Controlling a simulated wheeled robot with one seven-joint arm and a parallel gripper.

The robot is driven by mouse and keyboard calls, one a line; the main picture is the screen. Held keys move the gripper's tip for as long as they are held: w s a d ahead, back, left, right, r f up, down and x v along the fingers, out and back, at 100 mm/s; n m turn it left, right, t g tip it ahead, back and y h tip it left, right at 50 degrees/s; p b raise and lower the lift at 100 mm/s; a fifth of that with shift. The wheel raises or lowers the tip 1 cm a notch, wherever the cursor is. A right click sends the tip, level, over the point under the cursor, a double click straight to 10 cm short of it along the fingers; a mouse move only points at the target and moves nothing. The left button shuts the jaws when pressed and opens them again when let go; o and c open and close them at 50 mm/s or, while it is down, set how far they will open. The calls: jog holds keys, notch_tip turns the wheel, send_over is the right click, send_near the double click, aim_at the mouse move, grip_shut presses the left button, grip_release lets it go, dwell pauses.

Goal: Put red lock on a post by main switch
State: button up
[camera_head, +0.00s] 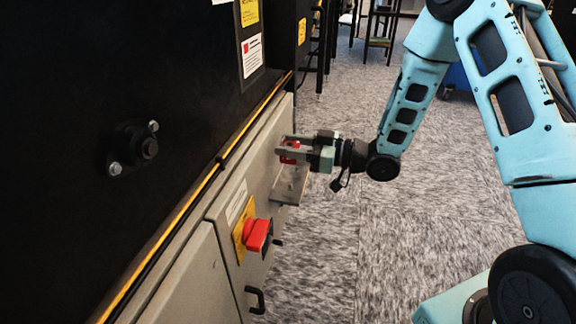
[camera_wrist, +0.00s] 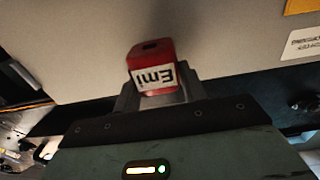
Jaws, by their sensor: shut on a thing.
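My gripper (camera_head: 283,151) is shut on the red lock (camera_head: 291,146), close to the grey cabinet front and just above a small grey ledge. In the wrist view the red lock (camera_wrist: 152,70) stands out beyond my fingers (camera_wrist: 155,95). Its white label reads "Emi" upside down, and its top has a dark opening. The main switch (camera_head: 257,236) is a red knob on a yellow plate, lower and nearer in the head view. I cannot make out a post; the fingers may hide it. Contact between lock and cabinet cannot be told.
The grey ledge (camera_head: 289,186) juts from the cabinet (camera_head: 232,205) below my gripper. A black handle (camera_head: 256,300) sticks out under the switch. A black machine panel (camera_head: 70,90) rises above the cabinet at left. The carpeted floor (camera_head: 320,250) to the right is open.

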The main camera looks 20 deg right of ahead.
jog(key=shift+f+b, duration=0.3)
jog(key=shift+f, duration=0.4)
jog(key=shift+a, duration=0.1)
jog(key=shift+f+b, duration=2)
jog(key=shift+f, duration=0.1)
jog(key=shift+f, duration=0.4)
jog(key=shift+f+b, duration=0.3)
jog(key=shift+b, duration=0.1)
jog(key=shift+f, duration=0.4)
jog(key=shift+s+f+b, duration=0.1)
jog(key=shift+f+b, duration=0.2)
jog(key=shift+f, duration=0.05)
jog(key=shift+d+f, duration=0.2)
jog(key=shift+f, duration=0.1)
